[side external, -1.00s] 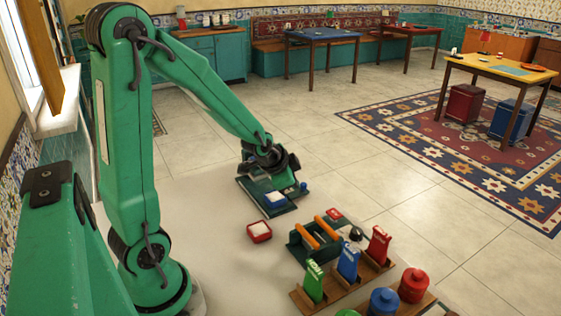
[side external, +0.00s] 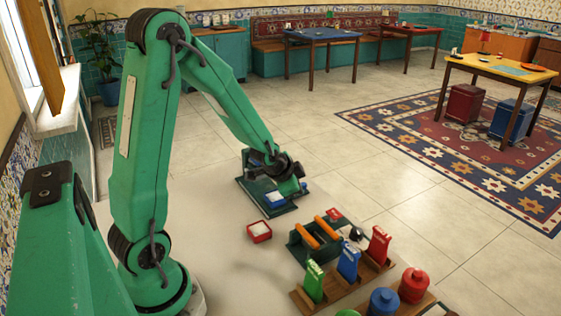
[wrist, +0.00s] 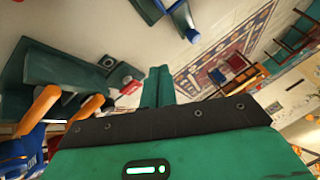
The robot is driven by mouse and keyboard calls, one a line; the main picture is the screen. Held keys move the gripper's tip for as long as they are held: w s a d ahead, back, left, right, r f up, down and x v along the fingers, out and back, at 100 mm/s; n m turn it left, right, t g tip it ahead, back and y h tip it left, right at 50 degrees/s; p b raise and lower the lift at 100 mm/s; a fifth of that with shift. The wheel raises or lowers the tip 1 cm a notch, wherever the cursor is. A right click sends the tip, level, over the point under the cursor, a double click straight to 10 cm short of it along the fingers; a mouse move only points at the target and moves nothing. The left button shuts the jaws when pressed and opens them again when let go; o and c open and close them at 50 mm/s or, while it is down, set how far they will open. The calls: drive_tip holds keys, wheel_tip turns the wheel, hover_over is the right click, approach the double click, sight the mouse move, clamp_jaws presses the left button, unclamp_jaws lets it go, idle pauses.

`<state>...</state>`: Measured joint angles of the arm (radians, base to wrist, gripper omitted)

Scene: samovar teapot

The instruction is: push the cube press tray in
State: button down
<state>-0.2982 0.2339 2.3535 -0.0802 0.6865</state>
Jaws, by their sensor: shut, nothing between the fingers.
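A dark green flat unit (side external: 250,190), which looks like the cube press, stands at the far edge of the pale tabletop in the side view. A blue tray (side external: 275,200) with white contents sits at its near side. I cannot tell how far in the tray is. My gripper (side external: 290,188) is shut and empty, pointing down over the unit's right part and hiding some of it. I cannot tell whether it touches. In the wrist view my gripper (wrist: 160,80) has its fingers together, and a teal part with a blue knob (wrist: 191,34) lies beyond them.
A small red box (side external: 259,232) with white contents stands nearer. A dark green stand with orange handles (side external: 315,237) is to the right. Red, blue and green upright packets (side external: 348,262) stand on a wooden rack, with round lidded jars (side external: 414,285) before them. Bare tabletop lies left of the red box.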

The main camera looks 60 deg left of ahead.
sight(307, 193)
drive_tip(key=x, duration=0.6)
drive_tip(key=shift+a+f, duration=0.15)
drive_tip(key=shift+a, duration=0.1)
drive_tip(key=shift+w+a, duration=0.3)
drive_tip(key=shift+a, duration=0.3)
drive_tip(key=shift+w+a, duration=0.3)
drive_tip(key=shift+a, duration=0.25)
drive_tip(key=shift+w+a, duration=0.3)
drive_tip(key=shift+a, duration=0.3)
drive_tip(key=shift+n+g+y, duration=0.3)
drive_tip(key=shift+y, duration=0.6)
drive_tip(key=a, duration=1.1)
drive_tip(key=shift+a, duration=0.4)
